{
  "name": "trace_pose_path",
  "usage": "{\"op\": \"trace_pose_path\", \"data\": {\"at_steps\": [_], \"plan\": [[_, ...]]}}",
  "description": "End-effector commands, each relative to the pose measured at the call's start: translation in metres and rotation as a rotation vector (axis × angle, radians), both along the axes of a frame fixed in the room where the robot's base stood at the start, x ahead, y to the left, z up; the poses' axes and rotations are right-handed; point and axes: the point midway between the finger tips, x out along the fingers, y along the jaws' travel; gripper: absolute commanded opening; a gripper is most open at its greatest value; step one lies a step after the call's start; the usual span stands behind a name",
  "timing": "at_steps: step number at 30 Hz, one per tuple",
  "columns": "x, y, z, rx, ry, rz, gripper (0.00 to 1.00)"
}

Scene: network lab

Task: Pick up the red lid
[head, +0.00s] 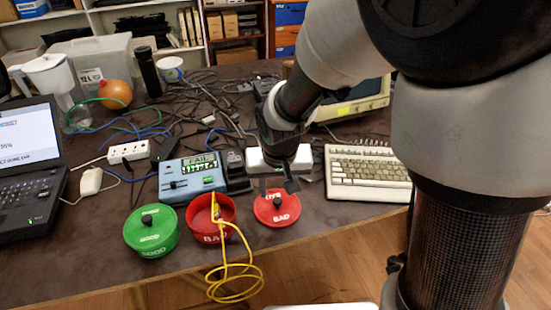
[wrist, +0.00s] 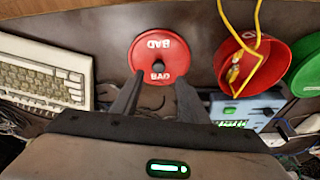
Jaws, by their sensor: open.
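The red lid (head: 277,210) lies flat on the dark table near its front edge, marked "BAD", with a dark knob in its middle. It also shows in the wrist view (wrist: 159,48), just beyond the fingertips. My gripper (head: 280,186) is above the lid with its fingers pointing down. In the wrist view, my gripper's fingers (wrist: 155,82) are apart, with the knob between their tips and nothing held. I cannot tell the exact height of the tips above the lid.
A red open container (head: 211,219) with a yellow cable stands left of the lid, and a green lidded container (head: 151,231) stands beside it. A beige keyboard (head: 367,174) is on the right. A blue tester (head: 192,178) and tangled cables lie behind.

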Motion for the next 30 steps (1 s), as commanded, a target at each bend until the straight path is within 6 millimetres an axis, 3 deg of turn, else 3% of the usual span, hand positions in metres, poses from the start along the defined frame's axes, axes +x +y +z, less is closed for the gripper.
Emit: {"op": "trace_pose_path", "data": {"at_steps": [10,18,26,30], "plan": [[0.008,-0.003,-0.046,-0.001,0.003,-0.001,0.41],[0.010,-0.002,-0.049,0.000,0.000,0.000,0.41],[0.010,-0.002,-0.049,-0.001,0.000,0.000,0.00],[0.010,-0.002,-0.049,-0.001,0.000,0.000,0.00]]}}
